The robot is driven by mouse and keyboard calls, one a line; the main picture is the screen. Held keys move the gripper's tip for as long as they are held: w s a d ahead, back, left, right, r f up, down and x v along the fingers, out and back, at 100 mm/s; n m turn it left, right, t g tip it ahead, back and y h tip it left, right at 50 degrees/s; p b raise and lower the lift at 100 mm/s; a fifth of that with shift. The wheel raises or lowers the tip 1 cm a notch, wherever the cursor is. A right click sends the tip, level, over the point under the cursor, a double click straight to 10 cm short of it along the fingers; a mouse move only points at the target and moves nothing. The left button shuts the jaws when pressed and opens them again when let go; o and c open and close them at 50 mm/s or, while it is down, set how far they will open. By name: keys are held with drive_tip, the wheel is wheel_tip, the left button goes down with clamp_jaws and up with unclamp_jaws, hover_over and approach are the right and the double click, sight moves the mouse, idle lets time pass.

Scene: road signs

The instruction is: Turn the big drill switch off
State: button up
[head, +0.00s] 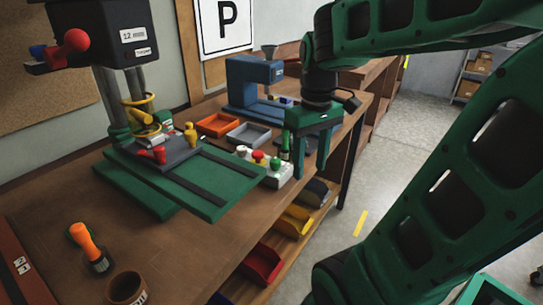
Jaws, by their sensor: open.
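The big drill (90,35) stands at the left, with a dark head, a red-knobbed lever and a green base (185,175). A pale control box (277,180) sits at the right end of the base. On top it has a whitish knob (241,150), a red knob (258,156) and a dark green knob (275,162). I cannot tell which control is the switch or how it is set. My gripper (306,172) points down just right of the box, open and empty. Its near finger partly overlaps the box's right end in this view; contact cannot be told.
A smaller blue drill (245,85) stands behind, with an orange tray (218,124) and a grey tray (248,134) before it. An orange-handled tool (88,243) and a brown cup (127,288) are at the near left. Coloured bins (262,264) sit below the bench edge.

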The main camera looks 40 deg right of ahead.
sight(275, 160)
drive_tip(key=w+r+n, duration=0.6)
drive_tip(key=w+n, duration=0.2)
drive_tip(key=w, duration=0.4)
drive_tip(key=f, duration=1)
drive_tip(key=shift+w+a+f, duration=0.2)
drive_tip(key=shift+w+a, duration=0.05)
drive_tip(key=shift+a, duration=0.05)
drive_tip(key=shift+c, duration=0.3)
drive_tip(key=c, duration=1)
